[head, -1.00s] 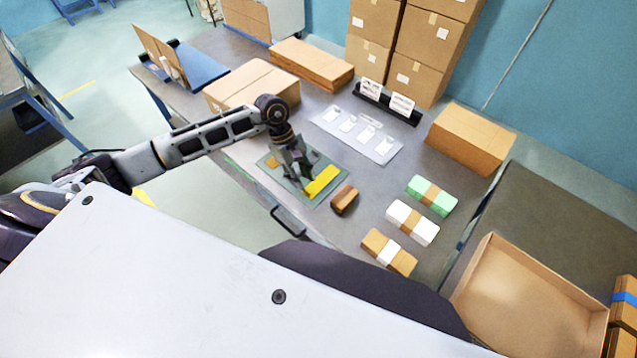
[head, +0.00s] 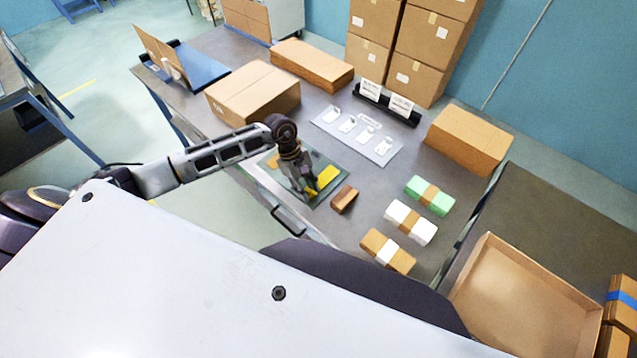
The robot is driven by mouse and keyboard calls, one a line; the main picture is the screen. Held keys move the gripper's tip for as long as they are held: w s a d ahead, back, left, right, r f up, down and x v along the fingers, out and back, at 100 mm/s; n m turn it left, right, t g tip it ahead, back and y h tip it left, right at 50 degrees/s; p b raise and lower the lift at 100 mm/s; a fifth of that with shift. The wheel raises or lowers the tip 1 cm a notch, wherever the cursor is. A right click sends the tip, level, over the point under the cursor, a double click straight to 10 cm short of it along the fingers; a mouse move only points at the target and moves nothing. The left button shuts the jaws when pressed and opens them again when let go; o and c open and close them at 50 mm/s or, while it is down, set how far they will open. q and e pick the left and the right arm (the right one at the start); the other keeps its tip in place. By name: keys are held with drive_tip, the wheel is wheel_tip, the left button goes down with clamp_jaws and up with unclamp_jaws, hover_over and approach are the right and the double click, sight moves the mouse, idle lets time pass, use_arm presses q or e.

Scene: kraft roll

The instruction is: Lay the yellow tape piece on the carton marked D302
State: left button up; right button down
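The yellow tape piece (head: 327,176) lies on a dark green mat (head: 334,192) near the table's front edge. My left gripper (head: 309,189) points down over the tape's left part and hides some of it. Its fingers are small and dark, and I cannot tell whether they are open, shut or touching the tape. A brown carton (head: 262,98) stands behind the arm; a small pale mark shows on its near side, too small to read. Another brown carton (head: 466,142) stands at the table's right. I cannot tell which carton bears D302. My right gripper is not in view.
A brown block (head: 344,199) lies right of the mat. Banded green (head: 441,204), white (head: 424,233) and brown (head: 402,262) bundles lie farther right. A grey plate (head: 382,155) with white labels and a black card holder (head: 372,101) stand behind. Flat cardboard (head: 312,66) lies at the back.

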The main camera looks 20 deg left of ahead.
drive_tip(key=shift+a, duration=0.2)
use_arm(q)
clamp_jaws()
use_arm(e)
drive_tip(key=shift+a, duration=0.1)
use_arm(q)
drive_tip(key=shift+r, duration=0.2)
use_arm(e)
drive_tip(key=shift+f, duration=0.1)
use_arm(q)
drive_tip(key=shift+r, duration=0.6)
wheel_tip(320, 180, up, 8)
drive_tip(key=b, duration=0.1)
drive_tip(key=shift+r, duration=0.25)
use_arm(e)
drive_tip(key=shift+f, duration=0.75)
use_arm(q)
drive_tip(key=shift+w+f+m, duration=0.1)
drive_tip(key=shift+m, duration=0.2)
